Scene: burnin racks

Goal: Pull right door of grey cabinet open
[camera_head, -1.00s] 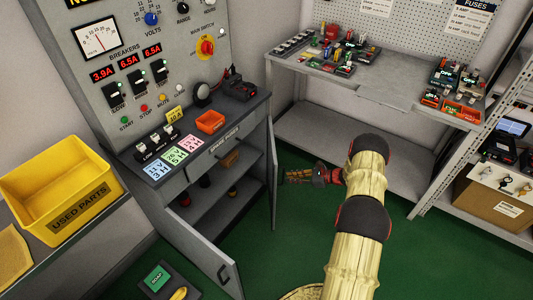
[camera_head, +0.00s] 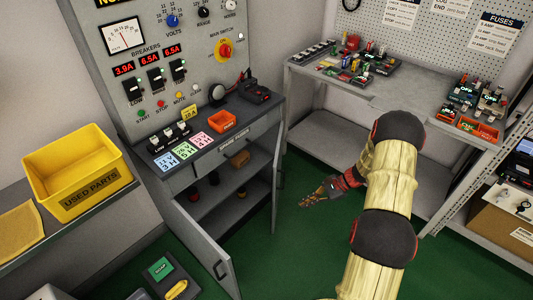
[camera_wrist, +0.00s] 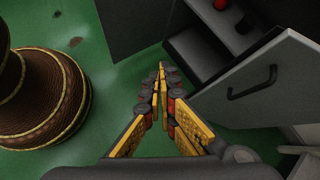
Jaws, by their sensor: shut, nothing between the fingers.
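The grey cabinet (camera_head: 222,157) stands left of centre with its lower part open. Its right door (camera_head: 277,189) is swung out and shows nearly edge-on in the head view. The left door (camera_head: 203,243) also stands open, towards the front. My gripper (camera_head: 304,203) is to the right of the right door, apart from it, shut and empty. In the wrist view, my gripper (camera_wrist: 161,71) points over green floor. A grey door with a dark handle (camera_wrist: 255,83) is at right there, and a dark grey panel (camera_wrist: 132,22) is at top left; I cannot tell for certain which door each is.
A yellow bin (camera_head: 80,175) sits on a side shelf at left. A workbench (camera_head: 390,98) stands behind my arm, and a metal rack (camera_head: 475,205) is at right. Green floor (camera_head: 305,240) is clear in front of the right door. A dark tray (camera_head: 172,280) lies at front left.

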